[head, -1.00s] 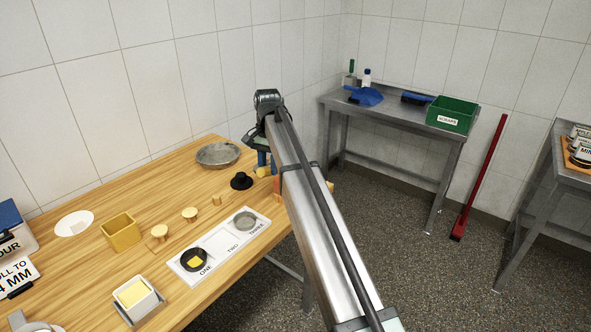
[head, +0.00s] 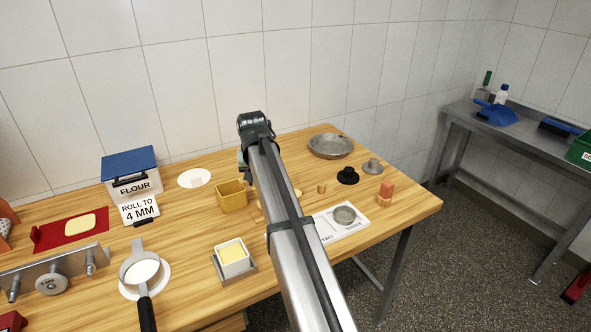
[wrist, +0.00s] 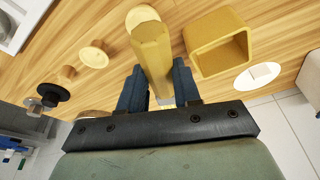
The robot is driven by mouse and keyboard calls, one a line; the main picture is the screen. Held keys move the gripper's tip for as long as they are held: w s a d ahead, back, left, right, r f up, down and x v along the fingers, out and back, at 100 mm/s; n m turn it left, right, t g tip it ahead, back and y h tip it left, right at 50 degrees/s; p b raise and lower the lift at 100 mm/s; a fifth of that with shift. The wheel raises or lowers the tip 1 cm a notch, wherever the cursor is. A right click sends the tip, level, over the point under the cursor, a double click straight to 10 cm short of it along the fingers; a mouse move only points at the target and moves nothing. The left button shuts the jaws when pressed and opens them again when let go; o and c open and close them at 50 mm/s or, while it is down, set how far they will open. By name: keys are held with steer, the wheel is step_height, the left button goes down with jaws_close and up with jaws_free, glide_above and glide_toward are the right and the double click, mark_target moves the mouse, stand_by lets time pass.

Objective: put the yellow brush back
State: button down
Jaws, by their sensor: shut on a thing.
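My gripper (wrist: 158,70) is shut on the yellow brush (wrist: 151,45), a faceted yellow block between its two blue fingers in the wrist view. The brush's far end overlaps a round wooden piece on the table. The open yellow box (wrist: 218,45) stands just right of the brush in the wrist view, apart from it. In the head view this box (head: 231,195) stands on the wooden table, left of my arm. My arm hides the fingers and the brush there. I cannot tell the brush's height above the table.
A flat white disc (head: 194,178) lies behind the box. The flour bin (head: 131,178) stands further left, and a white tub (head: 232,257) in front. Right of my arm are a labelled white board (head: 341,228), a black knobbed piece (head: 347,175) and a metal dish (head: 331,146).

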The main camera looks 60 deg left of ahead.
steer(key=s+a+n+g+y, duration=0.1)
steer(key=s+n, duration=0.3)
steer(key=s, duration=1.3)
steer(key=shift+f+y, duration=0.3)
steer(key=shift+f, duration=0.05)
glide_above(207, 224)
steer(key=d, duration=0.2)
steer(key=shift+a+f, duration=0.2)
steer(key=shift+f, duration=3.6)
steer(key=shift+f, duration=0.7)
steer(key=c, duration=0.7)
jaws_free()
steer(key=shift+r, duration=0.1)
steer(key=v, duration=1.3)
steer(key=shift+d+r, duration=0.15)
steer(key=shift+r, duration=0.05)
steer(key=shift+w, duration=0.1)
